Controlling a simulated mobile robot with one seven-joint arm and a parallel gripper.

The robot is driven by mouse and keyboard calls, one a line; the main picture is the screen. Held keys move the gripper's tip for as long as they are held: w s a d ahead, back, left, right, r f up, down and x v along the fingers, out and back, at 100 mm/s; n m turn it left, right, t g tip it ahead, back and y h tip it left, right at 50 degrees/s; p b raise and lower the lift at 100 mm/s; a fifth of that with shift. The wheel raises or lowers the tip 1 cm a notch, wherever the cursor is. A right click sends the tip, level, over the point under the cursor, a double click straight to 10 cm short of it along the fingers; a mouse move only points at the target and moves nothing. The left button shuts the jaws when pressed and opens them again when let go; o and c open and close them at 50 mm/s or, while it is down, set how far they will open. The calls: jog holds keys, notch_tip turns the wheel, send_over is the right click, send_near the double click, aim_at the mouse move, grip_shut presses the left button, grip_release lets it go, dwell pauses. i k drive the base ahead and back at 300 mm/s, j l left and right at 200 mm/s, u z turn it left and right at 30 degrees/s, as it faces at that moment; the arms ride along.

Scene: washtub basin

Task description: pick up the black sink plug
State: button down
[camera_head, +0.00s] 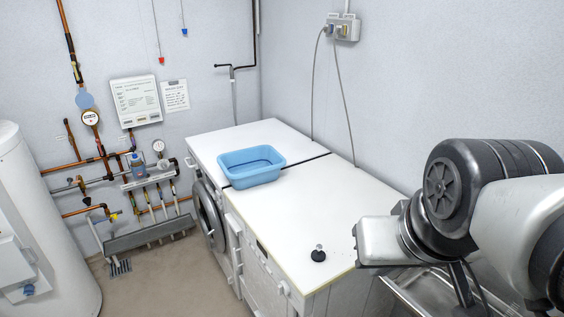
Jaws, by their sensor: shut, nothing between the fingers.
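The black sink plug (318,256) lies on the white worktop near its front right edge. It is a small dark disc with a pale, shiny bit at its top. My gripper (359,243) comes in from the right at the end of my arm, a short way to the right of the plug and apart from it. The silver end block shows, and its fingers are small and hard to make out. It looks shut and empty. Nothing covers the plug.
A blue basin (251,167) stands farther back on the worktop (345,205). Bare worktop lies between it and the plug. The wall is close behind, with two cables hanging from a socket (343,27). A washing machine (207,215) is below.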

aim_at(318, 255)
jog(key=z, duration=1.3)
jog(key=u, duration=1.4)
jog(key=i+j+z, duration=0.5)
jog(key=j, duration=0.25)
